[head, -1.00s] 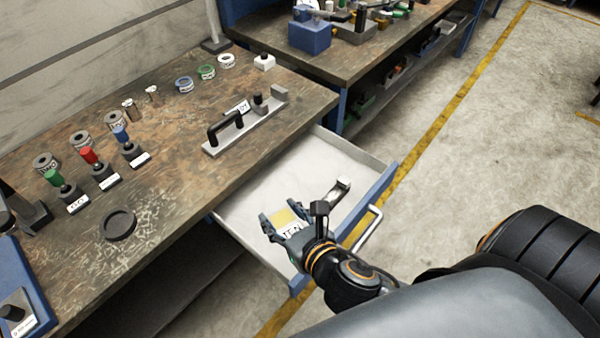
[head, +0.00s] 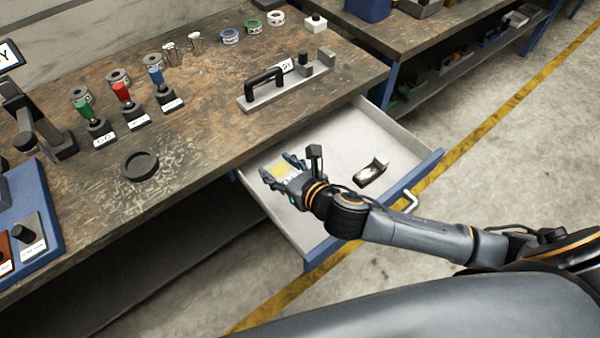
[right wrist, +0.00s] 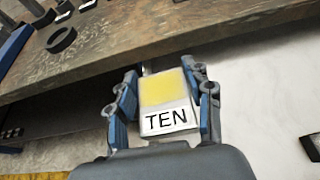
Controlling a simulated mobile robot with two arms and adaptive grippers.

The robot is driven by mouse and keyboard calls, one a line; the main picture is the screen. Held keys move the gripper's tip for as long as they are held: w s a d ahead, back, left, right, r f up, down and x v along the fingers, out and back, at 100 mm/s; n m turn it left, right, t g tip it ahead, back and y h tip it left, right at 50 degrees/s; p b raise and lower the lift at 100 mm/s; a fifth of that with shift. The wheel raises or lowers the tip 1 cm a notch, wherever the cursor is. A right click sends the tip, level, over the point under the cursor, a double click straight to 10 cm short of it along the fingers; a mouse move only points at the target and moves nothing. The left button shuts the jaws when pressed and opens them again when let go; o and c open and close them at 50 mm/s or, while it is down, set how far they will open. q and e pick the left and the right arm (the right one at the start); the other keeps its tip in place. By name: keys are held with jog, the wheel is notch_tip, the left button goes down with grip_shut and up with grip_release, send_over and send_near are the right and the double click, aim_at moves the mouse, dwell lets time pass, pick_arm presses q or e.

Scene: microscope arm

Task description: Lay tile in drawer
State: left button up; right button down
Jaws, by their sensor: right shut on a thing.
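My right gripper (head: 279,172) is shut on the tile (right wrist: 163,100), a flat piece with a yellow face and a white strip reading "TEN". In the right wrist view, the fingers (right wrist: 163,95) clasp its left and right sides. The drawer (head: 340,133) is pulled out from under the bench, with a pale interior, blue front and metal handle. In the head view, the gripper and tile appear over the drawer's left part, near the bench edge; their height above its floor is unclear. My left gripper is not in view.
A small dark-and-white object (head: 372,172) lies in the drawer, right of my gripper. The bench top (head: 210,130) overhangs the drawer's back and carries a black-handled block (head: 268,92), a dark ring (head: 140,165) and several coloured pieces. The drawer floor beyond the gripper is clear.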

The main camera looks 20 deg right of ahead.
jog(key=w+d+f, duration=0.1)
jog(key=f, duration=0.1)
jog(key=d+f, duration=0.2)
jog(key=w+d+f+b, duration=0.1)
jog(key=shift+w+d+f, duration=0.35)
jog(key=shift+f, duration=0.05)
jog(key=f, duration=0.3)
jog(key=shift+w+d+f, duration=0.15)
jog(key=shift+d+f, duration=0.05)
jog(key=shift+f, duration=0.05)
jog(key=shift+f+b, duration=0.1)
jog(key=shift+b, duration=0.25)
jog(key=shift+f, duration=0.5)
jog(key=c, duration=0.6)
grip_release()
jog(key=shift+o, duration=0.2)
